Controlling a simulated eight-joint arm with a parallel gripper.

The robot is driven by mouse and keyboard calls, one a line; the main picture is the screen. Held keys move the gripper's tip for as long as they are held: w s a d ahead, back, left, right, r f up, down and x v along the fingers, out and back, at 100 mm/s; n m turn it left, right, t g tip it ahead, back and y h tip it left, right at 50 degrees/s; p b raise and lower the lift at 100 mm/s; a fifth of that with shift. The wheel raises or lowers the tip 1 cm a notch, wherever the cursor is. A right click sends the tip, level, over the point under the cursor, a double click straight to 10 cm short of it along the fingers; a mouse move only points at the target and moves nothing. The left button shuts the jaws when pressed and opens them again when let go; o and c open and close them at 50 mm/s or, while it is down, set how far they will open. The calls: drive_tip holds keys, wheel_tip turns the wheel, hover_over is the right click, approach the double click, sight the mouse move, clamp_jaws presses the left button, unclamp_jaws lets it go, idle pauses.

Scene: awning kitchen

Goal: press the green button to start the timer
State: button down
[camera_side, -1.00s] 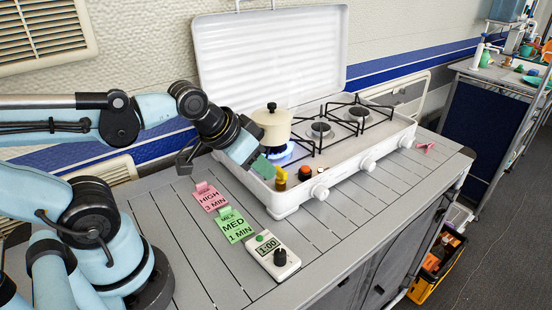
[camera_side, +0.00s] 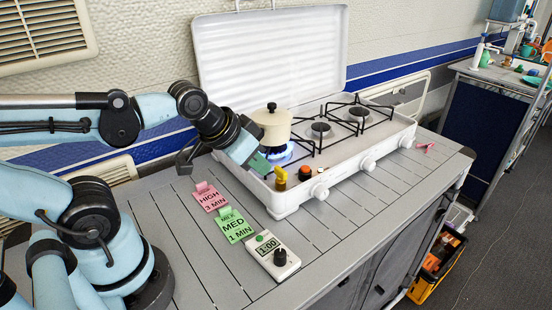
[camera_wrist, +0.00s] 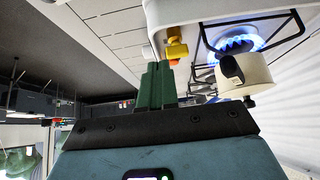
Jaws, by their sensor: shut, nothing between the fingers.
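The timer (camera_side: 272,257) lies on the grey slatted counter in front of the stove. Its display reads 1:00, with a green button (camera_side: 260,238) at the far end and a black knob at the near end. My gripper (camera_side: 264,166) is shut and empty, above the stove's left end, beside the pot and well away from the timer. Its green fingers (camera_wrist: 157,84) also show closed together in the wrist view. The timer does not show in the wrist view.
A cream pot (camera_side: 272,124) stands over a lit blue flame (camera_side: 281,154) on the white stove (camera_side: 345,166). A yellow knob (camera_side: 281,176) and an orange-red button (camera_side: 305,173) are near my gripper.

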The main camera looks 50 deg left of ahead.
drive_tip(key=shift+f, duration=0.1)
idle(0.8)
drive_tip(key=m+g+h, duration=0.1)
drive_tip(key=g+h, duration=0.1)
drive_tip(key=h, duration=0.4)
hover_over(257, 237)
drive_tip(key=shift+f, duration=0.25)
drive_tip(key=shift+f, duration=0.1)
drive_tip(key=shift+f, duration=4.3)
drive_tip(key=shift+f, duration=0.15)
drive_tip(key=shift+f, duration=0.3)
